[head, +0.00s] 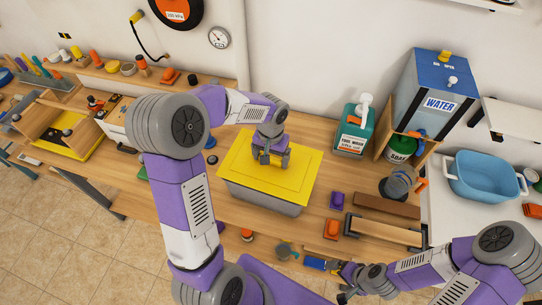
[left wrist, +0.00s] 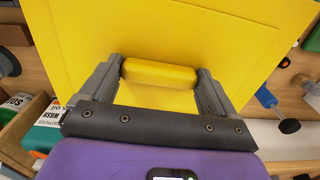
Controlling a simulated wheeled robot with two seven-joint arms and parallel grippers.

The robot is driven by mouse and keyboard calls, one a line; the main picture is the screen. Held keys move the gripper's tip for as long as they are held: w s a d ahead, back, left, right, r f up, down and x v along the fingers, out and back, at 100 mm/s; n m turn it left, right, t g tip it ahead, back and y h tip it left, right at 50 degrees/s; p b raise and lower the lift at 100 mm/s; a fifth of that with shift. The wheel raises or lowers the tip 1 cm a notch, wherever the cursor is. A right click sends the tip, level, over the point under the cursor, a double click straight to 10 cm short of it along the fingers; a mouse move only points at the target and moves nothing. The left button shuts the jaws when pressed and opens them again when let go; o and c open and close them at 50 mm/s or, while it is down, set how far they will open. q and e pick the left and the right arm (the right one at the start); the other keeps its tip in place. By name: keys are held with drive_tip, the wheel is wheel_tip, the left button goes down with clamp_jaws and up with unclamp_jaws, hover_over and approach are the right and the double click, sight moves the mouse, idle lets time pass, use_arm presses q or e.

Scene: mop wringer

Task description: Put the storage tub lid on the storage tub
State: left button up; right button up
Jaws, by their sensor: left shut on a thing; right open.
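The storage tub lid (head: 297,165) is a flat yellow panel with a raised yellow handle, which shows in the left wrist view (left wrist: 160,73). My left gripper (head: 270,158) is shut on that handle from above, one finger at each end. The grey storage tub (head: 262,198) stands on the wooden bench directly under the lid. Only its front side shows, and the lid hides its opening. The lid covers the tub's top closely; I cannot tell whether it rests fully on the rim. My right gripper (head: 346,285) is open and empty, low at the front edge of the bench.
A teal wash bottle (head: 353,130) and a blue water container (head: 437,90) stand right of the tub. A blue basin (head: 484,175) sits on the far-right counter.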

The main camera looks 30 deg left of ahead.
use_arm(q)
drive_tip(key=shift+f+b, duration=0.55)
idle(1.4)
drive_tip(key=o, duration=0.8)
drive_tip(key=shift+r, duration=0.1)
drive_tip(key=shift+r+p, duration=3.05)
drive_tip(key=shift+r, duration=0.9)
